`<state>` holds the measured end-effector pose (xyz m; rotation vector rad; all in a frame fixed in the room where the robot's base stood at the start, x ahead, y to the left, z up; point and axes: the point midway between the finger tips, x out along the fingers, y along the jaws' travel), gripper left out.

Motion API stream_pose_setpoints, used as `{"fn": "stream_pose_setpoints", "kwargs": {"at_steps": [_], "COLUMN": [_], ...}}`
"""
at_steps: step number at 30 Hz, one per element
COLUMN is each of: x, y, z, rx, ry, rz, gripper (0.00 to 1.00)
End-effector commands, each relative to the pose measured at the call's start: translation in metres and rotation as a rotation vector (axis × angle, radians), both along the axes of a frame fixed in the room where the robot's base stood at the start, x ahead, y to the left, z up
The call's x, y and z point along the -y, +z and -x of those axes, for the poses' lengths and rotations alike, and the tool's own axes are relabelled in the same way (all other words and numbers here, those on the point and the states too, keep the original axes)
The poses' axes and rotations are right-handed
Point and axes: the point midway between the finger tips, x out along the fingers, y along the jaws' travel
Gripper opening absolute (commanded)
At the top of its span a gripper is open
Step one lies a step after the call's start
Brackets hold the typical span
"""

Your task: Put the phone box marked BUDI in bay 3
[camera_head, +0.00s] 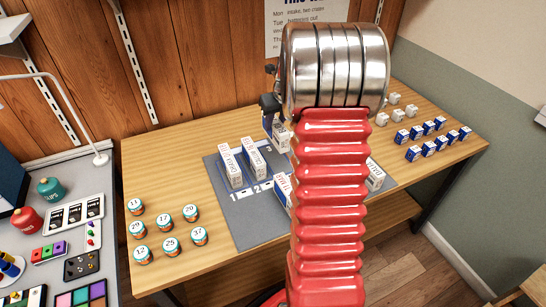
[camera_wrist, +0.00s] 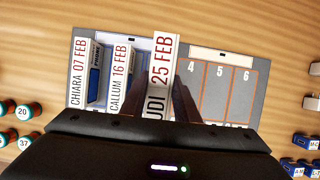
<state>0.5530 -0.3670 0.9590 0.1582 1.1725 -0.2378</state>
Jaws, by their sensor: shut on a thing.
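My gripper (camera_head: 272,112) is shut on a white phone box (camera_head: 282,139), partly hidden by my arm in the head view. In the wrist view this box (camera_wrist: 162,70) reads "UDI 25 FEB", its first letter hidden by my gripper housing. It looks closer to the camera than the other boxes and covers most of bay 3; whether it touches the mat I cannot tell. The grey bay mat (camera_head: 245,215) also shows in the wrist view (camera_wrist: 262,95). The CHIARA 07 FEB box (camera_wrist: 79,75) stands in bay 1 and the CALLUM 16 FEB box (camera_wrist: 121,80) in bay 2.
Bays 4, 5 and 6 (camera_wrist: 217,95) look empty in the wrist view. More white boxes (camera_head: 374,176) show beside my arm. Numbered tins (camera_head: 171,244) stand at the left. Small blue-and-white boxes (camera_head: 428,148) and pale blocks (camera_head: 397,115) stand at the right.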

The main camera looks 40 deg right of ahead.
Motion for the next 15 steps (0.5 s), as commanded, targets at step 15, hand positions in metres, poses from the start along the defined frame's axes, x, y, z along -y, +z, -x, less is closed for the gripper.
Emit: {"fn": "stream_pose_setpoints", "kwargs": {"at_steps": [15], "x": [0.007], "y": [-0.025], "z": [0.006], "rx": [-0.002], "ry": [-0.015], "rz": [0.000], "gripper": [0.00]}}
